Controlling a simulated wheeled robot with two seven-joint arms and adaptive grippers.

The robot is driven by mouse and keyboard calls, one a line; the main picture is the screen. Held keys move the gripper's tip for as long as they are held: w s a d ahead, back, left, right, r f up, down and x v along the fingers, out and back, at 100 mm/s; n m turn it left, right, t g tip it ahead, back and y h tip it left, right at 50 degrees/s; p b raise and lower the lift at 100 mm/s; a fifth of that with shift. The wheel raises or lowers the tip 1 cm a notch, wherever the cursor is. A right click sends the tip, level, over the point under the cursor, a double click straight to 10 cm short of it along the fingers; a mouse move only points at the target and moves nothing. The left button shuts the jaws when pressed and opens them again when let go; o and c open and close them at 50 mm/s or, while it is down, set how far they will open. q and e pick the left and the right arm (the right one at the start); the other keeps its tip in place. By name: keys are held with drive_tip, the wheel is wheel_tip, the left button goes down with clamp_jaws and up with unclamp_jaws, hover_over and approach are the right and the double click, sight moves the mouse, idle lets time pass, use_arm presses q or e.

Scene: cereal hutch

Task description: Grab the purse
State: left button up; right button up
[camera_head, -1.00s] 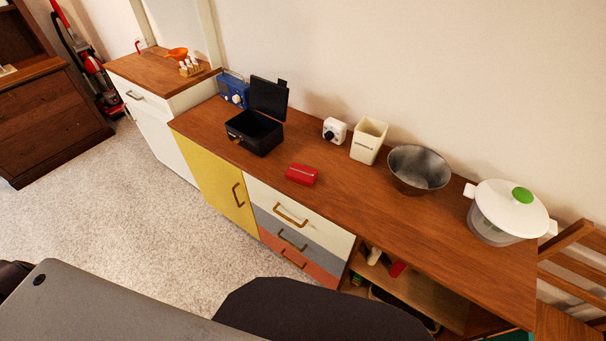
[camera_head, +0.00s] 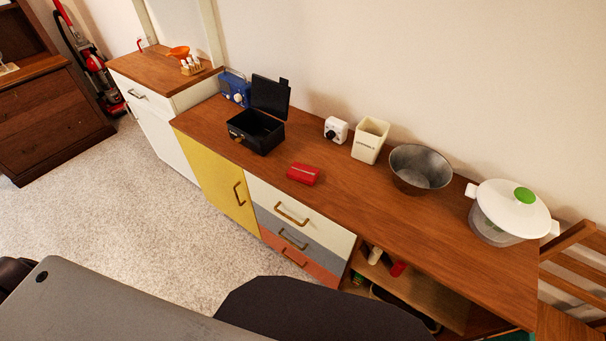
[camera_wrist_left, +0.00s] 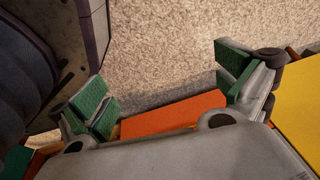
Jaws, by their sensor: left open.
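A small red purse (camera_head: 303,174) lies on the wooden countertop, close to its front edge above the drawers. It stands apart from the open black box to its left. My left gripper (camera_wrist_left: 165,84) shows only in the left wrist view. Its two green-padded fingers are spread wide with nothing between them, over carpet and an orange drawer front (camera_wrist_left: 172,112). The purse does not show in the wrist view. My right gripper is in neither view.
On the counter (camera_head: 370,205) stand a black box (camera_head: 256,131) with its lid up, a blue radio (camera_head: 235,88), a white timer (camera_head: 336,130), a cream canister (camera_head: 370,140), a metal bowl (camera_head: 420,168) and a salad spinner (camera_head: 512,212). Counter around the purse is clear.

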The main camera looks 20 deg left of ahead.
use_arm(q)
drive_tip(key=w+d+r+m+t, duration=0.2)
drive_tip(key=w+d+r+m, duration=0.2)
drive_tip(key=w+r, duration=0.65)
drive_tip(key=w+d+r+m+t, duration=0.25)
drive_tip(key=w+r+m, duration=0.2)
drive_tip(key=r, duration=1.15)
drive_tip(key=w+d+r+m+t, duration=0.2)
drive_tip(key=w+d+r+m, duration=0.2)
drive_tip(key=w+r, duration=0.7)
wheel_tip(320, 180, up, 13)
drive_tip(key=s+a+m+t+h, duration=0.1)
drive_tip(key=m+t, duration=0.1)
drive_tip(key=m, duration=0.8)
drive_tip(key=a+m+t+h, duration=0.1)
drive_tip(key=m+t, duration=0.1)
drive_tip(key=m, duration=0.9)
drive_tip(key=shift+s+a+h, duration=0.25)
drive_tip(key=shift+s+h, duration=0.15)
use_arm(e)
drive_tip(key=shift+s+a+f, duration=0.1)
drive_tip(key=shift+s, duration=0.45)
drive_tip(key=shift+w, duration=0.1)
